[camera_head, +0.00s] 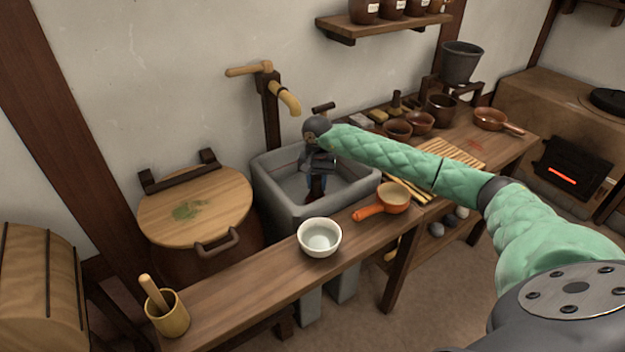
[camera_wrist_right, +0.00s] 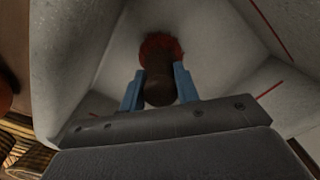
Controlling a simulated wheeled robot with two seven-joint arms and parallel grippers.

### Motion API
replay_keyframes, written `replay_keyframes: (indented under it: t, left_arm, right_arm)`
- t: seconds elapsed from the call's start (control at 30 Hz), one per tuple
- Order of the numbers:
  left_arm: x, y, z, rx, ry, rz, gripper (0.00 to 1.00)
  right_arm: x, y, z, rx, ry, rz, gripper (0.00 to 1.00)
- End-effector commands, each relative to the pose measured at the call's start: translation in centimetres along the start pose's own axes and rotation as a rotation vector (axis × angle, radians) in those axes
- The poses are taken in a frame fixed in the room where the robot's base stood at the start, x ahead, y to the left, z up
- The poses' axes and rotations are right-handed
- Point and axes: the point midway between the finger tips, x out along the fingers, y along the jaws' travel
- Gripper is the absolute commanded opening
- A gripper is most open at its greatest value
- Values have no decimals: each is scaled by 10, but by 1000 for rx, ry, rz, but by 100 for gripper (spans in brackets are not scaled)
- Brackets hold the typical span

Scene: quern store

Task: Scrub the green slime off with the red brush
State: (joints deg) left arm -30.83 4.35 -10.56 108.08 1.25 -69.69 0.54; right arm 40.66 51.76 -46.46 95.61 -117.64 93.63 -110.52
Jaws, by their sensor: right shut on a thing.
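My right gripper (camera_head: 318,181) reaches down into the grey stone sink (camera_head: 270,187). In the right wrist view its two blue fingers (camera_wrist_right: 158,88) are shut on the dark handle of a brush (camera_wrist_right: 158,90). Red bristles (camera_wrist_right: 161,46) show around the far end, against the pale sink; I cannot tell whether they touch its bottom. The green slime (camera_head: 187,211) is a patch on the round wooden lid (camera_head: 222,188) left of the sink, well apart from the gripper. My left gripper is not in view.
A wooden tap (camera_head: 288,100) stands behind the sink. A cup with a wooden handle (camera_head: 168,314) stands at the bench's left end. Bowls (camera_head: 397,129) crowd the right counter.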

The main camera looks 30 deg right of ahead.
Motion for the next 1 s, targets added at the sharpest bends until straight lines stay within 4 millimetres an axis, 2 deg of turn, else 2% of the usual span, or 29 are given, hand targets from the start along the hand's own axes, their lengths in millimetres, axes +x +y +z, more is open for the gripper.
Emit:
replay_keyframes:
  t: [0.37,0.8,1.0]
  left_arm:
    - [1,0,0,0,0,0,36]
    - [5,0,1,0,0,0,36]
    - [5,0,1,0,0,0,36]
  right_arm:
    - [0,9,8,2,1,1,3]
    - [-1,30,31,1,1,2,3]
    - [-2,32,35,1,0,1,3]
